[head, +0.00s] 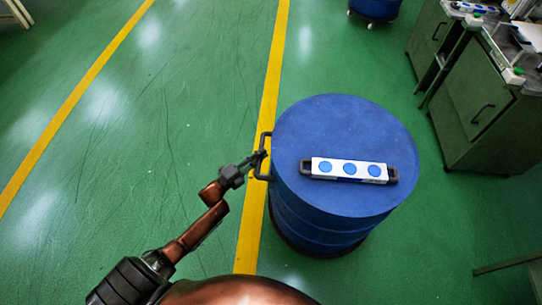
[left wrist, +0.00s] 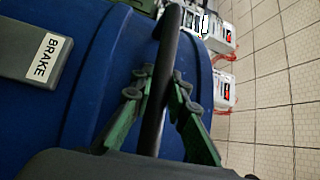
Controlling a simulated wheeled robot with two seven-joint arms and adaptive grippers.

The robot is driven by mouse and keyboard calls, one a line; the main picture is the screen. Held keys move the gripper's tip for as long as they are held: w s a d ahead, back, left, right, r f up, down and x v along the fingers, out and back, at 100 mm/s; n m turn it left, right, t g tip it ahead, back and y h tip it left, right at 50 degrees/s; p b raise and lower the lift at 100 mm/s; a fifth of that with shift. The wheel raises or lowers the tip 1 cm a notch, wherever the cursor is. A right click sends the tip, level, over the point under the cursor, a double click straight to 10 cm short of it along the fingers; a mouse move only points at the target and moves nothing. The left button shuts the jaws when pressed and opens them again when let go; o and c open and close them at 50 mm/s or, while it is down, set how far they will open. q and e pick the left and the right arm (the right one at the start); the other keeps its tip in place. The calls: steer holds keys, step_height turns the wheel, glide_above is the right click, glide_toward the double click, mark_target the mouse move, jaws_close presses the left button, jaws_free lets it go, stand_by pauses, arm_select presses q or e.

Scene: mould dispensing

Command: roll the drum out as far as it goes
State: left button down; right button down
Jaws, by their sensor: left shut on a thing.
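The blue drum (head: 330,130) stands upright on the green floor in the head view. A black U-shaped handle (head: 264,141) sticks out from its left side. My left gripper (head: 259,159) comes in from the lower left and is shut on this handle. In the left wrist view, the green fingers (left wrist: 163,92) lie on both sides of the black handle bar (left wrist: 169,40), with the blue drum (left wrist: 100,75) behind. A white bar with several blue discs (head: 348,169) lies on the drum's lid. My right gripper is in neither view.
A grey-green cabinet (head: 475,110) stands to the right of the drum. Another blue drum (head: 375,9) on casters is at the top. A yellow line (head: 268,90) runs past the drum's left side. The floor left of it is clear. A BRAKE label (left wrist: 47,57) shows in the wrist view.

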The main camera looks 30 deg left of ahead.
arm_select(q)
steer(key=shift+s+a+f, duration=0.15)
steer(key=shift+s+a, duration=0.15)
steer(key=shift+a, duration=0.45)
steer(key=c, duration=1.9)
jaws_free()
steer(key=shift+s+a, duration=0.1)
steer(key=shift+c, duration=0.2)
steer(key=shift+o, duration=0.5)
steer(key=shift+d, duration=0.2)
steer(key=v, duration=1.1)
steer(key=shift+s+a, duration=0.3)
steer(key=shift+s, duration=0.05)
